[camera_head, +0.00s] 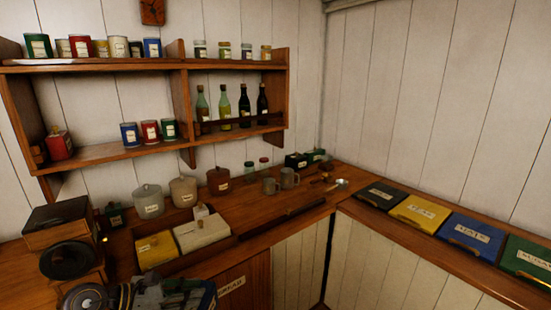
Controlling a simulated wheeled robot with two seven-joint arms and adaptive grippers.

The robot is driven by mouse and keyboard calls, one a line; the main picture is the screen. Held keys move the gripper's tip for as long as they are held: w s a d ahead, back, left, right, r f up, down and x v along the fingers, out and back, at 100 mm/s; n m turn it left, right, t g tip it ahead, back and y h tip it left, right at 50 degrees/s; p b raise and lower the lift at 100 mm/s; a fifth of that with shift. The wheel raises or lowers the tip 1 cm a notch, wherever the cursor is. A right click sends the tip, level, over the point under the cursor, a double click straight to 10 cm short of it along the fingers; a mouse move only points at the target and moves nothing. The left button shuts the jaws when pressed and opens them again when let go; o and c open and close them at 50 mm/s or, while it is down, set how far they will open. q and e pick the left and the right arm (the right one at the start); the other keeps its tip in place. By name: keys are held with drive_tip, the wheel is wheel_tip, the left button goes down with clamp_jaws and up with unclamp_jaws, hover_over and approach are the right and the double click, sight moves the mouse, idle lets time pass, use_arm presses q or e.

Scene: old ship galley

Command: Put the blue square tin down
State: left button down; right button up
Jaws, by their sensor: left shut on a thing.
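My left gripper (172,294) is low in the picture at the bottom edge, in front of the counter. The rest of the tin is hidden by the gripper or cut off by the picture's edge. I cannot tell whether the tin touches anything below it. My right gripper is not in view.
On the wooden counter (283,205) stand a yellow tin (156,251), a white tin (203,234), lidded canisters (149,201) and mugs (289,179). Wall shelves (100,156) hold tins and bottles. Black, yellow, blue and green boxes (470,234) line the right ledge. Bare counter lies around the long dark bar.

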use_arm(q)
drive_tip(key=shift+r, duration=0.1)
drive_tip(key=shift+w+r, duration=0.45)
drive_tip(key=shift+r, duration=0.15)
drive_tip(key=shift+w+d+r+n+t, duration=0.15)
drive_tip(key=shift+w+d+r, duration=0.05)
drive_tip(key=shift+r, duration=0.2)
drive_tip(key=shift+w+d+r+n+t, duration=0.15)
drive_tip(key=shift+w+r, duration=0.05)
drive_tip(key=shift+r, duration=0.15)
drive_tip(key=shift+s+a+f, duration=0.2)
drive_tip(key=shift+s+f, duration=0.25)
drive_tip(key=shift+f, duration=0.25)
drive_tip(key=shift+s+a+f, duration=0.15)
drive_tip(key=shift+s+f, duration=0.25)
drive_tip(key=shift+f, duration=0.3)
drive_tip(key=shift+m+g, duration=0.4)
